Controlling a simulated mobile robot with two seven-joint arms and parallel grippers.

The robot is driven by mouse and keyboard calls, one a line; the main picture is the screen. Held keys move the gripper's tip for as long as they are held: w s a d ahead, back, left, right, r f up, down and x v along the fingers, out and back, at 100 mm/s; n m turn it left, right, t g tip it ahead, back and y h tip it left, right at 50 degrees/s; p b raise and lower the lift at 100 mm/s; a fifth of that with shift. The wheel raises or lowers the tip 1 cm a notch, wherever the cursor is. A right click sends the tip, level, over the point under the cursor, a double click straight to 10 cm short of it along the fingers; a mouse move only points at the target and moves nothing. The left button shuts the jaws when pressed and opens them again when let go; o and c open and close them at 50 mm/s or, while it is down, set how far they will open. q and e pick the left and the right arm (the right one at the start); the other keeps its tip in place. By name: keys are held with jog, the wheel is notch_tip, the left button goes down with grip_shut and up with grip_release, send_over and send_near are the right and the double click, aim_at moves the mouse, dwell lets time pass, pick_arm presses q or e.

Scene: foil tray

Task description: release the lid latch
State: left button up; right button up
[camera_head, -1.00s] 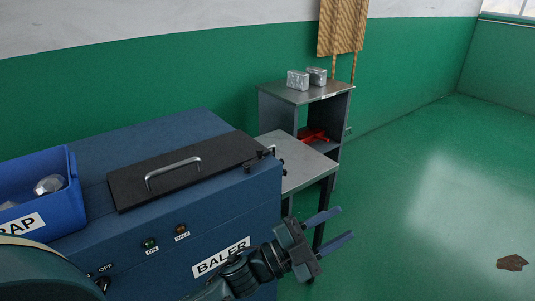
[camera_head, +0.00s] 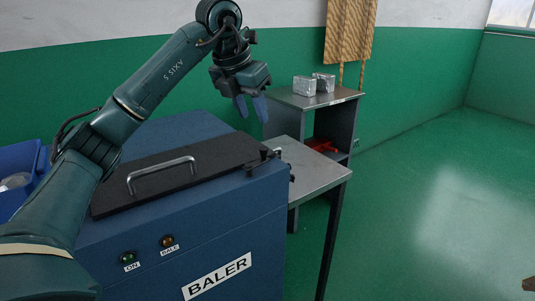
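The blue baler (camera_head: 262,205) has a flat dark lid (camera_head: 185,172) with a silver bar handle (camera_head: 160,170). The lid lies down on the baler's top. A small dark latch (camera_head: 264,157) sits at the lid's right end, near the top's right edge. My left gripper (camera_head: 251,116) hangs above and behind the latch, fingers pointing down. Its two blue fingers are apart with nothing between them, and it appears clear of the lid.
A blue bin (camera_head: 32,172) stands on the baler's left, partly behind my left arm. A grey table (camera_head: 315,172) adjoins the baler's right. Behind it, a shelf unit (camera_head: 340,112) holds silver blocks (camera_head: 305,86) on top and a red object (camera_head: 322,145) inside. Green floor at right is open.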

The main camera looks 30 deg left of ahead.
aim_at(262, 146)
pick_arm(q)
jog(key=b+x, duration=0.1)
jog(key=x, duration=1)
jog(key=shift+w+a+f, duration=0.1)
jog(key=shift+a+f, duration=0.15)
jog(key=shift+f, duration=0.1)
jog(key=shift+w+f, duration=0.2)
jog(key=shift+f, duration=0.3)
pick_arm(e)
jog(key=shift+s+d+t, duration=0.2)
jog(key=shift+s+t, duration=0.05)
jog(key=shift+t, duration=0.05)
pick_arm(q)
jog(key=shift+c, duration=0.5)
